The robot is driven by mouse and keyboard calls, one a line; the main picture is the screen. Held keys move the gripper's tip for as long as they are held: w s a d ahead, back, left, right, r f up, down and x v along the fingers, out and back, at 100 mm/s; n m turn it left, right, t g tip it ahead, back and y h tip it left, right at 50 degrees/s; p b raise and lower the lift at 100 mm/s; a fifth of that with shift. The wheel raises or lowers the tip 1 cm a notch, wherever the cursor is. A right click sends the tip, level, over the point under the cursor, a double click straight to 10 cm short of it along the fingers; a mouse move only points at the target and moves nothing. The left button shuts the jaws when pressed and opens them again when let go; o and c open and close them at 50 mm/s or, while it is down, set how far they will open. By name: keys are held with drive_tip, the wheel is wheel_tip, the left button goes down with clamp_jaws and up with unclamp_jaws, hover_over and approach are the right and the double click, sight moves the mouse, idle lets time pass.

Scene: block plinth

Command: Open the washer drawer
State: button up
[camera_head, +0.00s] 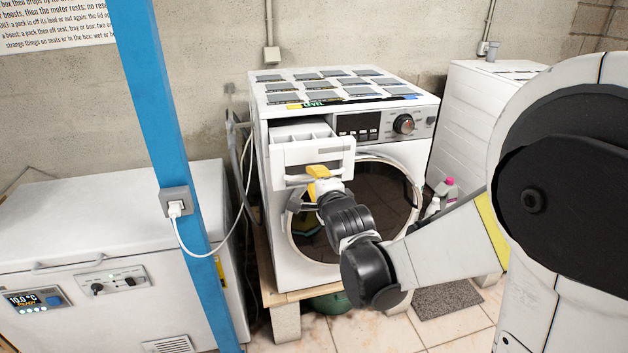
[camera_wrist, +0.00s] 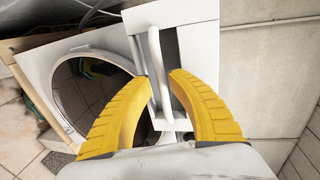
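The white washer (camera_head: 345,240) has its detergent drawer (camera_head: 312,152) pulled well out at the top left, with its inner compartments showing. The drawer's front carries a white bar handle (camera_wrist: 157,60), which runs up and down in the wrist view beside a dark slot. My gripper (camera_head: 318,180) is at the drawer front, its yellow fingers at the handle. In the wrist view, my gripper (camera_wrist: 160,80) has one finger on each side of the bar, closed close about it. The contact itself is partly hidden.
The round washer door (camera_head: 362,210) is below the drawer. A white chest freezer (camera_head: 100,235) and a blue post (camera_head: 165,120) with a plugged-in cable stand to the left. Bottles (camera_head: 445,190) stand at the right.

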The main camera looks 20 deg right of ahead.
drive_tip(key=shift+s, duration=0.1)
drive_tip(key=v, duration=1.2)
drive_tip(key=s+f+n+g, duration=0.3)
drive_tip(key=s+n+g, duration=0.1)
drive_tip(key=s+n, duration=0.5)
drive_tip(key=s+d+f+n+g, duration=0.1)
drive_tip(key=s+f+n+g, duration=0.3)
drive_tip(key=s+n, duration=0.5)
drive_tip(key=shift+s+g+b, duration=0.2)
drive_tip(key=shift+g+b, duration=0.1)
drive_tip(key=shift+d+f, duration=0.1)
